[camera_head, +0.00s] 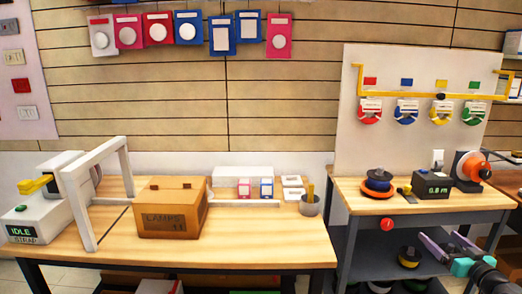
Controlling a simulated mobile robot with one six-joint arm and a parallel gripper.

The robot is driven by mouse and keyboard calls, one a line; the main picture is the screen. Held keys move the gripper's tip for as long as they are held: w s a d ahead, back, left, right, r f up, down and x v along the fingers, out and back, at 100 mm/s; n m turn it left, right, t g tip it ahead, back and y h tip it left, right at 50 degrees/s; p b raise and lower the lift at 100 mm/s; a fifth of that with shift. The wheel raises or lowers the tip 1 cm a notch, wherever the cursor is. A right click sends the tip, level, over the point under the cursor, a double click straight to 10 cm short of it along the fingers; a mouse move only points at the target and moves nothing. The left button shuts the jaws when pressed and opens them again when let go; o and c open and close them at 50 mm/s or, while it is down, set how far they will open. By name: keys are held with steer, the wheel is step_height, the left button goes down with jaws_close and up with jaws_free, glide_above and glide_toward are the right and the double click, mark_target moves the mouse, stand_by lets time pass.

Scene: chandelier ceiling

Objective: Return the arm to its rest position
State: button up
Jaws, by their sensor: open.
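My gripper (447,246) is at the lower right of the head view. Its two purple-grey fingers stand apart and nothing shows between them. It is in front of the right workbench (345,190), over the view of the dark lower shelf (370,250). My dark arm with a teal part runs from the gripper to the bottom right corner. The rest of the arm is out of view.
The right bench carries spools (377,183), a black display box (432,185) and an orange reel (472,166). A cardboard box (171,207) marked LAMPS, a white frame (75,205) and a grey cup (310,205) stand on the left bench. A pegboard (410,75) rises behind.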

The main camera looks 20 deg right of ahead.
steer(key=w+a+f+g+y, duration=0.35)
steer(key=w+a+f, duration=0.35)
steer(key=a+f, duration=0.55)
steer(key=w+a+f+g+y, duration=0.2)
steer(key=w+a+f+y, duration=0.35)
steer(key=a+f, duration=0.7)
steer(key=a+f+n+g+p, duration=0.1)
steer(key=a+f+g, duration=0.1)
steer(key=a+f, duration=0.35)
steer(key=a+f+g, duration=0.2)
steer(key=a, duration=0.6)
steer(key=s+a+f+n+g, duration=0.1)
steer(key=s+a+f+g, duration=0.25)
steer(key=a+f, duration=0.35)
steer(key=s+a+f+g, duration=0.3)
steer(key=s+a+f, duration=0.2)
steer(key=a, duration=0.4)
steer(key=s+a+f+g+h, duration=0.2)
steer(key=s+a+f+g, duration=0.1)
steer(key=s, duration=0.6)
steer(key=s+a+f+n+g+h+p, duration=0.1)
steer(key=s+a+f+g+h, duration=0.1)
steer(key=s, duration=0.7)
steer(key=shift+a+f+n+g+h, duration=0.3)
steer(key=shift+a+f+g, duration=0.2)
steer(key=shift+a+f, duration=0.6)
steer(key=shift+w+d+f, duration=0.1)
